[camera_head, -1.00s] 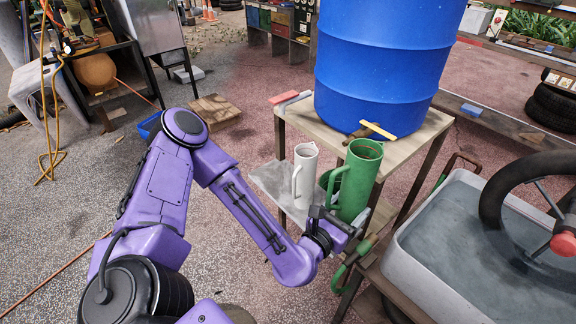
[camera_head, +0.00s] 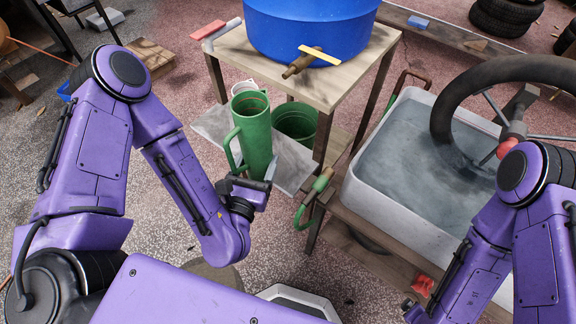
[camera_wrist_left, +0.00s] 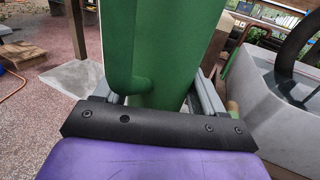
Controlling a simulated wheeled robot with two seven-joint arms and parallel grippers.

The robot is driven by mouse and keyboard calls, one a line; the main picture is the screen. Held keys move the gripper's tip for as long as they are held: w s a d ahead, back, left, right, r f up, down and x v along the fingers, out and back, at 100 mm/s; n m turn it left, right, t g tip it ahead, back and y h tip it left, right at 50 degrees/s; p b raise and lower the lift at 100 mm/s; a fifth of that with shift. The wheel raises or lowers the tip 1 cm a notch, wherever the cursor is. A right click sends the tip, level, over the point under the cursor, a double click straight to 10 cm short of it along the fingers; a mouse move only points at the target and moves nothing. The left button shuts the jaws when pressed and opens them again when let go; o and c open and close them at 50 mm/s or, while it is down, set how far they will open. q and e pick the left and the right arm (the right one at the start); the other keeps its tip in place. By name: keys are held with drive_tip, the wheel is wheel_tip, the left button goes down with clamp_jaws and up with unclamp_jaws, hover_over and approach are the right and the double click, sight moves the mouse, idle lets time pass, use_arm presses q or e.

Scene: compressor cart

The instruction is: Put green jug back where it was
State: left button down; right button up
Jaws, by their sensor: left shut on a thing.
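My left gripper (camera_head: 250,182) is shut on the green jug (camera_head: 257,140) near its bottom. The jug is tall, open at the top and roughly upright, with its handle on the left. It is held in front of the wooden stand and a grey sheet. In the left wrist view the jug (camera_wrist_left: 160,45) fills the middle between the two fingers. A white jug (camera_head: 243,87) stands behind it, mostly hidden with only its rim showing.
The wooden stand (camera_head: 341,84) carries a blue barrel (camera_head: 312,28) with a brass tap.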

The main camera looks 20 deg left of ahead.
use_arm(q)
drive_tip(key=w+f+b, duration=0.1)
drive_tip(key=b, duration=0.1)
drive_tip(key=w+d+f+b, duration=0.1)
drive_tip(key=b, duration=0.1)
drive_tip(key=w+f+b, duration=0.1)
drive_tip(key=w+b, duration=0.1)
drive_tip(key=shift+d+f, duration=0.2)
drive_tip(key=shift+d, duration=0.1)
drive_tip(key=w+f, duration=0.1)
drive_tip(key=w, duration=0.1)
drive_tip(key=w+d+f, duration=0.1)
drive_tip(key=w+f, duration=0.1)
drive_tip(key=w+d+f, duration=0.1)
drive_tip(key=w+f, duration=0.1)
drive_tip(key=shift+w+d+f+b, duration=0.1)
drive_tip(key=shift+w+f+b, duration=0.05)
drive_tip(key=shift+w+b, duration=0.25)
wheel_tip(320, 180, down, 3)
drive_tip(key=shift+w+d+f, duration=0.1)
drive_tip(key=shift+w+f, duration=0.05)
drive_tip(key=shift+f+b, duration=0.1)
drive_tip(key=shift+b, duration=0.3)
drive_tip(key=shift+c, duration=1.9)
unclamp_jaws()
